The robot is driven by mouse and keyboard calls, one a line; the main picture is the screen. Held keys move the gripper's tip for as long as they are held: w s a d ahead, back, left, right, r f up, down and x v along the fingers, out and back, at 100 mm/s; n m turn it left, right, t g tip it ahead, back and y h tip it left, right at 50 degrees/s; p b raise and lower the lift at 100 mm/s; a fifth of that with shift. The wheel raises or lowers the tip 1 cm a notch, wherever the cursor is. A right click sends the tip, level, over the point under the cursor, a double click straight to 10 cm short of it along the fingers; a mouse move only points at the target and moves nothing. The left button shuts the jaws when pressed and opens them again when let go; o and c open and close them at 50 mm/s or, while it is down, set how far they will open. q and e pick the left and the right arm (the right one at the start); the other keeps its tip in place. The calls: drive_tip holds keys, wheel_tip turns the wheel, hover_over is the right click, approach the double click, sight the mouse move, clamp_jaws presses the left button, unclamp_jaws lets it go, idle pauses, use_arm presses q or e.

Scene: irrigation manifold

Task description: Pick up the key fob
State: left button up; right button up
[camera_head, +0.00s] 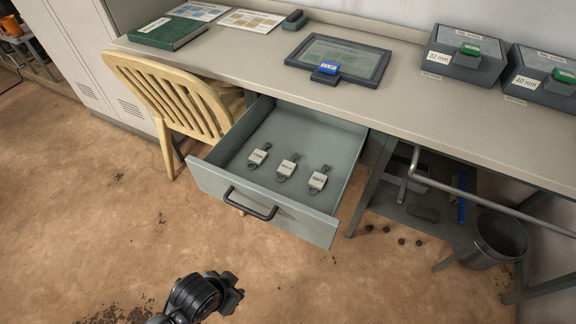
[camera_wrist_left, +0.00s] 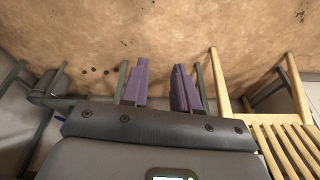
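Three key fobs with pale tags and dark rings lie in a row on the floor of an open grey-green drawer (camera_head: 213,178). They are the left fob (camera_head: 258,156), the middle fob (camera_head: 287,168) and the right fob (camera_head: 318,181). Their tags bear dark lettering too small to read surely. My left gripper (camera_wrist_left: 160,70) shows in the left wrist view with two purple fingers apart and nothing between them. No fob shows in that view. A dark part of my arm shows at the bottom of the head view, well short of the drawer. My right gripper is not in view.
The drawer's dark handle (camera_head: 250,204) faces the open floor. A wooden chair (camera_head: 178,100) stands left of the drawer. A metal bin (camera_head: 497,240) stands right.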

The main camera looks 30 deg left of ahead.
use_arm(q)
drive_tip(key=o, duration=0.9)
